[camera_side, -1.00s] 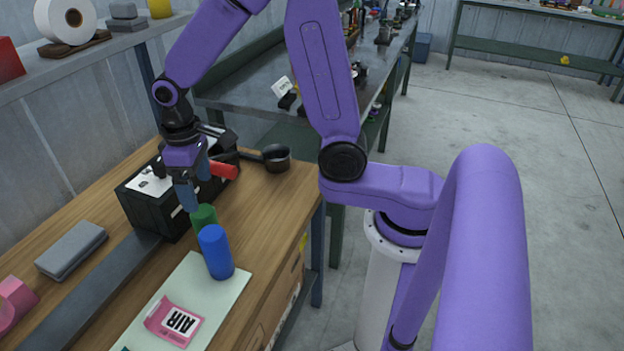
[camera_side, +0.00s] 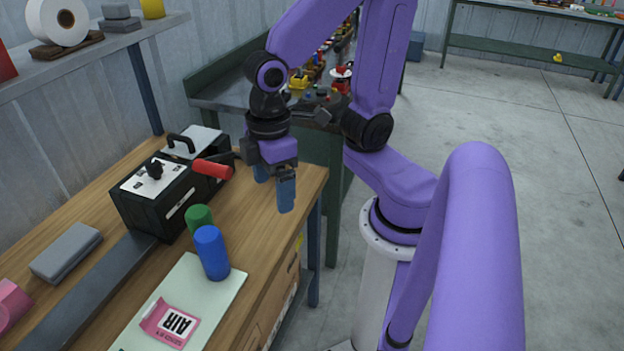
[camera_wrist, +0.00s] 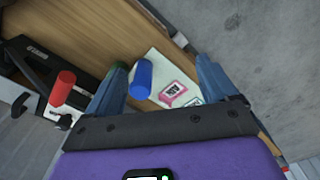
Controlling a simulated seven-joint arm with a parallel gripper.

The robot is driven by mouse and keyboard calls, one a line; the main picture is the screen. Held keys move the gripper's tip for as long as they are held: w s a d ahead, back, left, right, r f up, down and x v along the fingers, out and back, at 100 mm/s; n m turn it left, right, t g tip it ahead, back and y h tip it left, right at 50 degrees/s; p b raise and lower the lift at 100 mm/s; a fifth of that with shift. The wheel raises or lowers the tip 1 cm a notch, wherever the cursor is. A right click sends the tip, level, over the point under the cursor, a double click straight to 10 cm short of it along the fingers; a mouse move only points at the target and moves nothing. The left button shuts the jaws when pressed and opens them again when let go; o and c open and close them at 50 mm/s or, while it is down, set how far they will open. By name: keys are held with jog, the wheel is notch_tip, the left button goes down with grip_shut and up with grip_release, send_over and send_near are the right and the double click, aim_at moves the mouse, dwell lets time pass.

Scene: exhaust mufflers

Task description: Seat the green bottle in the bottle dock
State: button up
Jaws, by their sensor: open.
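The green bottle (camera_side: 199,217) stands upright on the wooden bench, just behind the blue cylinder (camera_side: 212,253), which hides part of it. In the wrist view the green bottle (camera_wrist: 118,68) shows only in part beside the left finger. My gripper (camera_side: 274,190) is open and empty. It hangs right of the green bottle and higher, over the right edge of the bench, fingers pointing down. In the wrist view its fingers (camera_wrist: 160,78) spread apart, with the blue cylinder between them farther below. I cannot tell for certain which thing is the bottle dock.
A black box (camera_side: 165,200) with a handle stands behind the bottles, with a red cylinder (camera_side: 212,168) at its right. A pale mat (camera_side: 215,297) with a pink AIR label (camera_side: 170,323) lies in front. A grey block (camera_side: 66,252) and a dark strip (camera_side: 95,285) lie left.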

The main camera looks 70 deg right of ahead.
jog(key=s+d+n, duration=0.1)
jog(key=s+d, duration=0.1)
jog(key=s, duration=0.3)
jog(key=shift+s+r+n, duration=0.2)
jog(key=shift+s+n, duration=0.2)
jog(key=shift+s+d, duration=0.15)
jog(key=shift+s, duration=0.2)
jog(key=shift+c, duration=1.2)
jog(key=m, duration=3.3)
send_over(201, 222)
jog(key=w+d, duration=0.2)
jog(key=w, duration=0.1)
jog(key=f, duration=1.1)
jog(key=s+f, duration=0.1)
jog(key=f, duration=0.5)
jog(key=shift+f, duration=0.25)
jog(key=shift+w, duration=0.1)
